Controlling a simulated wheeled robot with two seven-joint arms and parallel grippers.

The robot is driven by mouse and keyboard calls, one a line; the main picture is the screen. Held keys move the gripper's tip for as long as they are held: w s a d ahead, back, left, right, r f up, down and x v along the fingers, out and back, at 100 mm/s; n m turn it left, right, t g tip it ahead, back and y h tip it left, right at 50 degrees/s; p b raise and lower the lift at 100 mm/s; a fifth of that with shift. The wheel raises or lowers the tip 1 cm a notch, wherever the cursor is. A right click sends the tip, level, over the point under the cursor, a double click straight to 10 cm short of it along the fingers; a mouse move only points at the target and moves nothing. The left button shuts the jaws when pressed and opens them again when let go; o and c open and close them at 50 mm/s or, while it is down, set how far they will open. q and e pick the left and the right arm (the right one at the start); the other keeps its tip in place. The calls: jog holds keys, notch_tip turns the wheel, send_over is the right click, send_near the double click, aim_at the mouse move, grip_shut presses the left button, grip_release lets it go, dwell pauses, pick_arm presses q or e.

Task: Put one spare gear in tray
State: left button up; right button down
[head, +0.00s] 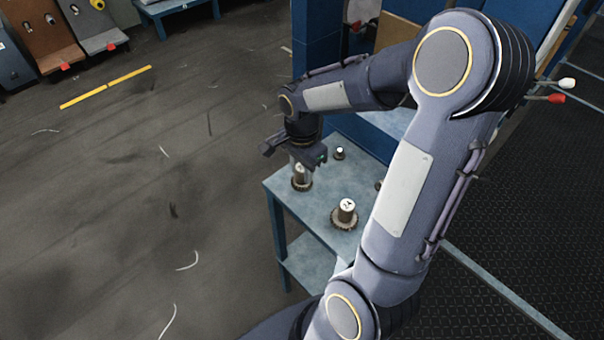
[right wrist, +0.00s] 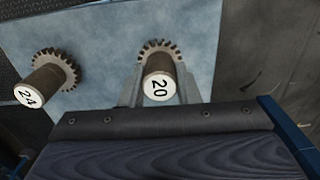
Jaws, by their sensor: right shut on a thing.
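My right gripper (head: 301,166) points down over the corner of a blue table. It is shut on the hub of a spare gear marked 20 (head: 301,183), a dark toothed wheel with a pale-topped hub. In the right wrist view this gear (right wrist: 159,86) sits between the fingers, upright; I cannot tell whether it touches the table. A second gear, marked 24 (right wrist: 45,82), stands apart on the table and also shows in the head view (head: 345,212). No tray can be made out. My left gripper is not in view.
The blue table (head: 315,212) has bare top between the gears. A small pale-topped part (head: 340,153) stands farther back, and another is mostly hidden behind my right arm. Open floor lies left of the table. Levers with red and white knobs (head: 556,98) stick out at right.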

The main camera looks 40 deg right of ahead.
aim_at(302, 167)
jog(key=shift+r, duration=0.15)
jog(key=shift+r+p, duration=0.45)
notch_tip(302, 167, up, 3)
jog(key=shift+r+p, duration=0.1)
jog(key=shift+p, duration=1.15)
